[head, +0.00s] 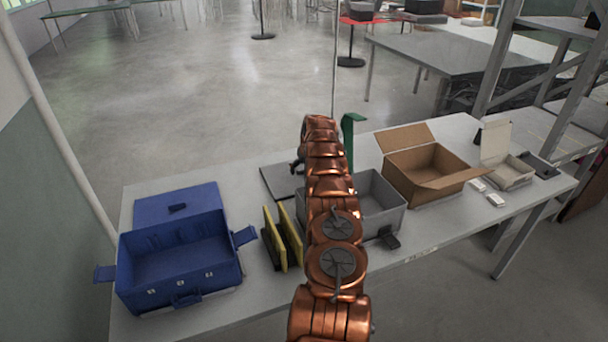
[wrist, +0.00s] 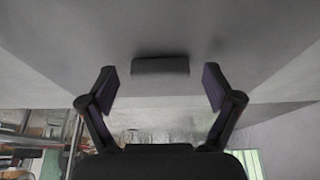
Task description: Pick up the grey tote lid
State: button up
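The grey tote lid (head: 277,182) lies flat on the table behind the grey tote (head: 380,198), partly hidden by my arm. In the wrist view the lid (wrist: 70,45) fills the upper part, with a dark block-like handle (wrist: 160,64) on it. My gripper (wrist: 161,82) is open, with one finger on each side of the handle and visible gaps between. The handle is not gripped. In the head view only a dark part of my gripper (head: 297,166) shows beside my arm, over the lid.
A blue tote (head: 180,262) with its blue lid (head: 176,203) stands at left. Yellow-edged upright panels (head: 283,238) stand left of the grey tote. An open cardboard box (head: 425,172) and a small open box (head: 510,172) stand at right. A green hooked piece (head: 350,130) rises behind my arm.

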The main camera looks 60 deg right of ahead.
jog(key=c, duration=1.3)
jog(key=shift+o, duration=0.2)
